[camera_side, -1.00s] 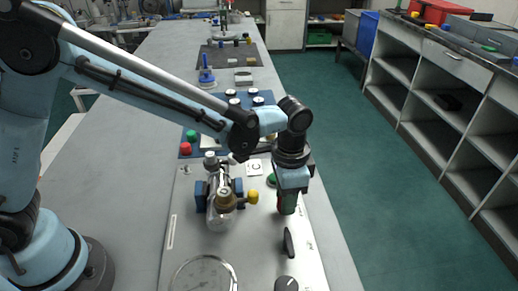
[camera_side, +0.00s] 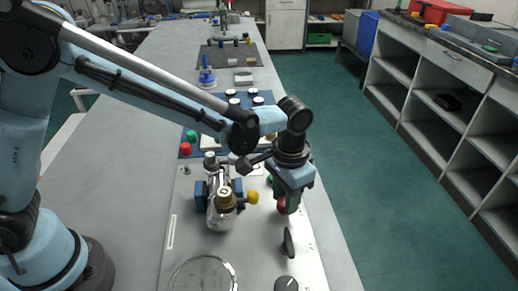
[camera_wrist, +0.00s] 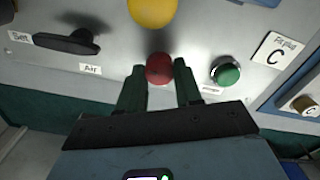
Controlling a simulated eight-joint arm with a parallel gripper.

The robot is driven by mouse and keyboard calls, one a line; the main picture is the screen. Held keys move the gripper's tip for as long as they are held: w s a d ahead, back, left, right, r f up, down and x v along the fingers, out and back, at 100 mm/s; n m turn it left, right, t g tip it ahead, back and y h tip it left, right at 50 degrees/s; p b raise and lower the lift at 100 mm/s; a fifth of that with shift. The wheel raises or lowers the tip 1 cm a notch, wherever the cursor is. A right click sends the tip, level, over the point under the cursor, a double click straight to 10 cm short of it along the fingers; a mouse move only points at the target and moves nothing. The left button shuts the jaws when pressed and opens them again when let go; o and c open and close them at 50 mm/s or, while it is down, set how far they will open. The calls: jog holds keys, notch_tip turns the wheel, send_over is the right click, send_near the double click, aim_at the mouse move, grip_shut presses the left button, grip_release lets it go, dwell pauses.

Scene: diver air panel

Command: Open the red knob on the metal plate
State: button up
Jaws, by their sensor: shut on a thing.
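The red knob (camera_wrist: 159,68) sits on the grey metal plate (camera_wrist: 120,55), and in the wrist view it lies between my two fingertips. My gripper (camera_wrist: 160,82) is shut on the red knob from above, its dark green fingers on either side. In the side view my gripper (camera_side: 283,207) reaches down to the right part of the plate (camera_side: 262,240), and only a little of the red knob (camera_side: 281,203) shows beside the fingers.
A black lever handle (camera_side: 288,243) stands nearby. A glass-and-brass fitting (camera_side: 223,208) and a round gauge (camera_side: 203,275) are to the left.

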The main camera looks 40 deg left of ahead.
jog(key=o, duration=1)
jog(key=shift+o, duration=0.2)
jog(key=shift+r, duration=0.1)
notch_tip(320, 180, up, 12)
